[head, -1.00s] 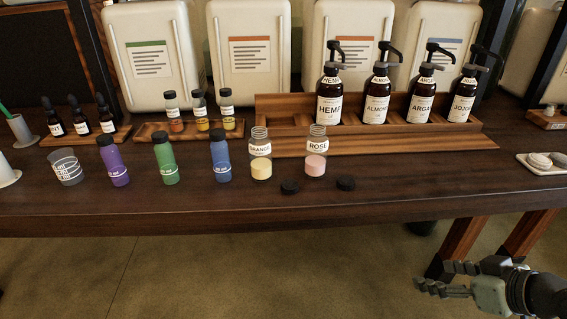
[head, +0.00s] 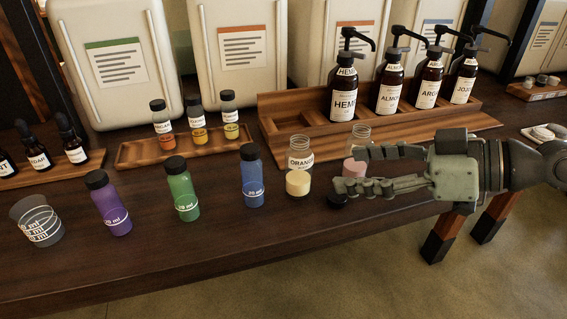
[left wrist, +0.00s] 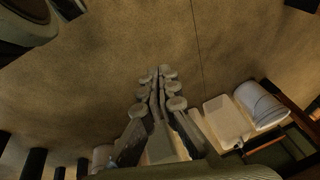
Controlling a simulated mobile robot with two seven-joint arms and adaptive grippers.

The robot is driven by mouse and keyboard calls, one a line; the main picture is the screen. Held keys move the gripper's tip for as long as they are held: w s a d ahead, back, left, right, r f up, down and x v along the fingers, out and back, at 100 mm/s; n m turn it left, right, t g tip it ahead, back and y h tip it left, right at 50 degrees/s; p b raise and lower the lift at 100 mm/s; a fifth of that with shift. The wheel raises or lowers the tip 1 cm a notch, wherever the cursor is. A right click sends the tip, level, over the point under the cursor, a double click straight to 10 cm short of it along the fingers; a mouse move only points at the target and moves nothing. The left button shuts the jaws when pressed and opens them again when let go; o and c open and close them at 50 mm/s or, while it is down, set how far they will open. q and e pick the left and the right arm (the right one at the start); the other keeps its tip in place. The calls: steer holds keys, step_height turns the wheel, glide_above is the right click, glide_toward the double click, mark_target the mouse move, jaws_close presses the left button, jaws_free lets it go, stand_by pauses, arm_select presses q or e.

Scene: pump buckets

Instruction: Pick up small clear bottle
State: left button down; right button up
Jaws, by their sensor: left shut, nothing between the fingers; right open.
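Two small clear bottles stand uncapped on the dark table. The orange-labelled one (head: 300,160) holds yellow contents. The rose one (head: 358,138) holds pink contents and is partly hidden by my right gripper. My right gripper (head: 352,170) is open, reaching in from the right, with its fingers pointing left. The rose bottle shows between its two fingers in the head view; I cannot tell whether it is really between them or just behind. My left gripper (left wrist: 157,78) is shut and empty over the floor in the left wrist view.
Blue (head: 252,178), green (head: 182,190) and purple (head: 108,203) bottles stand to the left. A wooden rack (head: 290,118) with pump bottles stands behind. The table front is clear.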

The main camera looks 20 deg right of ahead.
mark_target(311, 171)
steer(key=x, duration=0.5)
steer(key=shift+w+a+f, duration=0.1)
steer(key=shift+x, duration=3)
steer(key=shift+s+f, duration=0.15)
steer(key=shift+s, duration=0.05)
steer(key=c, duration=1.3)
